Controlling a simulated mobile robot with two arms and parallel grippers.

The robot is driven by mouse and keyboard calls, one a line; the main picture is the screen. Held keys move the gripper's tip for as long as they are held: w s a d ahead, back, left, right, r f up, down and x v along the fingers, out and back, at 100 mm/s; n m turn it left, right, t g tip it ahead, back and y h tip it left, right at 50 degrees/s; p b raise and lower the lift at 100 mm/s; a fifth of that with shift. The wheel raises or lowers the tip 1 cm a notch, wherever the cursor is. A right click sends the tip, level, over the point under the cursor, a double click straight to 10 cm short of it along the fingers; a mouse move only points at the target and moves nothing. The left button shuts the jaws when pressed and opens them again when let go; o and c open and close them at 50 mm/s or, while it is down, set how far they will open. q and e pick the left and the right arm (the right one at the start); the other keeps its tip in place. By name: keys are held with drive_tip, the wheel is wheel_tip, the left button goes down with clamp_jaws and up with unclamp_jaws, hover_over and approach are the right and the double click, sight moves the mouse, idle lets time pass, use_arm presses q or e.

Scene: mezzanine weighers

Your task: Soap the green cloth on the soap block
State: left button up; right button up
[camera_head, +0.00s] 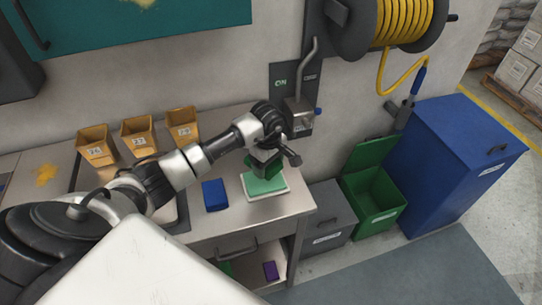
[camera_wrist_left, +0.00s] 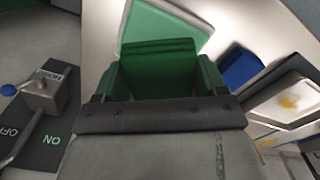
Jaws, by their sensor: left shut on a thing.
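My left gripper (camera_head: 264,166) is shut on the dark green cloth (camera_head: 254,159), above the right part of the metal counter. The green cloth (camera_wrist_left: 158,68) fills the middle of the left wrist view, folded between the fingers. The soap block (camera_head: 262,184) is a pale green slab in a white dish (camera_head: 267,197), just below the cloth. In the left wrist view the soap block (camera_wrist_left: 165,28) shows partly behind the cloth. I cannot tell whether cloth and soap touch. My right gripper is not in view.
A blue block (camera_head: 215,195) lies left of the dish. Orange tubs (camera_head: 139,136) stand along the wall. A lever box (camera_head: 298,117) is mounted behind the gripper. Grey (camera_head: 328,221), green (camera_head: 372,196) and blue (camera_head: 450,165) bins stand right of the counter. A purple item (camera_head: 270,270) sits on the lower shelf.

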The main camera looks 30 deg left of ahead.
sight(269, 183)
use_arm(q)
drive_tip(key=shift+s+f+b, duration=0.15)
drive_tip(key=shift+f+b, duration=0.3)
drive_tip(key=shift+f, duration=0.4)
drive_tip(key=shift+f+b, duration=1.1)
drive_tip(key=shift+f, duration=0.75)
drive_tip(key=shift+f+b, duration=0.5)
drive_tip(key=shift+f, duration=0.15)
idle(0.5)
